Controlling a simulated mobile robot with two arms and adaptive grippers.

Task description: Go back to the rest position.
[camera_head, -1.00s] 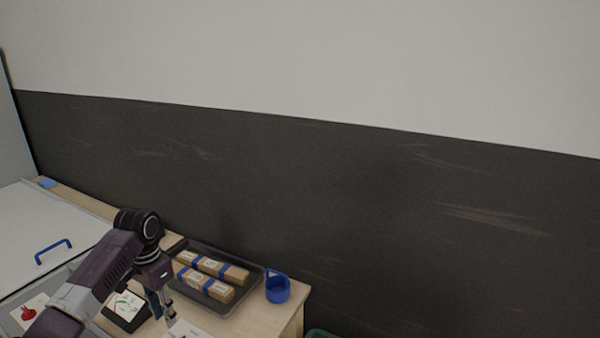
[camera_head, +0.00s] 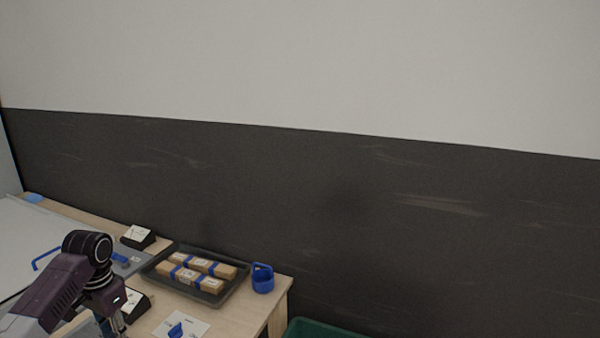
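My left arm comes in from the lower left, over the left part of the wooden table (camera_head: 262,300). My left gripper (camera_head: 114,323) hangs downward at the bottom edge of the view, left of a white card (camera_head: 196,324). Its fingers are small and partly cut off, so I cannot tell whether it is open or shut. A small blue piece (camera_head: 176,330) sits on the white card, apart from the gripper. My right gripper is not in view.
A dark tray (camera_head: 236,288) holds wrapped tan blocks (camera_head: 200,268). A blue cup-like holder (camera_head: 263,278) stands right of it. Small card stands (camera_head: 138,236) are near the arm. A green bin (camera_head: 318,329) is below the table's right end. A dark-and-white wall rises behind.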

